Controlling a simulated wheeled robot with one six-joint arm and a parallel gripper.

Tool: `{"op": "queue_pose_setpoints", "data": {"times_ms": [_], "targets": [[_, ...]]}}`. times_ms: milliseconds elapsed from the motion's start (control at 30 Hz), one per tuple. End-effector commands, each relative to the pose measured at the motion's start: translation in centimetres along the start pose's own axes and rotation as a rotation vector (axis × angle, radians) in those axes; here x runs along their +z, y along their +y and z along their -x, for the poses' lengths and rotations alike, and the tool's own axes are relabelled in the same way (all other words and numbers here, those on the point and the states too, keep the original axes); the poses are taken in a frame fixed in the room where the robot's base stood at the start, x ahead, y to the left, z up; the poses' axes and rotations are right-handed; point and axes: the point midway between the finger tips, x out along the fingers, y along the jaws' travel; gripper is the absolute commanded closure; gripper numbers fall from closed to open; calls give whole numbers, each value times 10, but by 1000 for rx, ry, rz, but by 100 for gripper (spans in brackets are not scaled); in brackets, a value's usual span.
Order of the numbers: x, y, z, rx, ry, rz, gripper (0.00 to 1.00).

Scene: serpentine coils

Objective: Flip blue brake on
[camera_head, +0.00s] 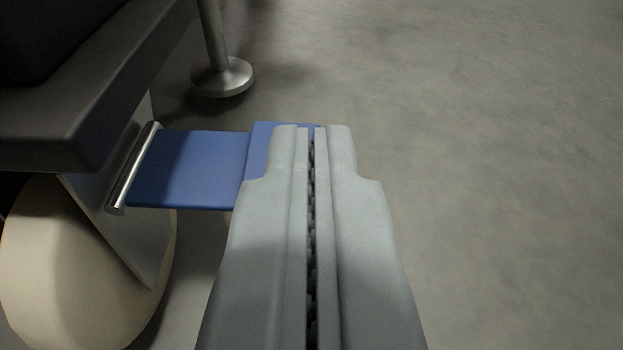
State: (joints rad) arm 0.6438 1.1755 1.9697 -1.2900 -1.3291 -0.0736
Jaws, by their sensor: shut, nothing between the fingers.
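The blue brake (190,168) is a flat blue pedal left of centre in the head camera view. It joins a silver hinge rod (134,168) on a grey bracket beside a cream wheel (75,270). Its right end has a wider blue pad that is partly hidden behind my gripper. My gripper (312,132) is shut and empty, with its fingertips over or in front of the pad's right end. I cannot tell whether the fingertips touch the pad.
A dark platform edge (70,130) overhangs the wheel at the upper left. A metal post with a round foot (222,77) stands on the floor behind the brake. The grey floor (490,170) to the right is clear.

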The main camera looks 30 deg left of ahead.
Motion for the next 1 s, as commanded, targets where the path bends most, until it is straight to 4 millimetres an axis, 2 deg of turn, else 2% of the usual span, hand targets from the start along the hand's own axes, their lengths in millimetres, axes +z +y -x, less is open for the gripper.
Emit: {"op": "queue_pose_setpoints", "data": {"times_ms": [200, 400, 1000], "targets": [[0, 1, 35, 3, 0, -2, 100], [0, 1, 49, 1, 0, -1, 100], [0, 1, 51, 0, 0, 0, 100]]}}
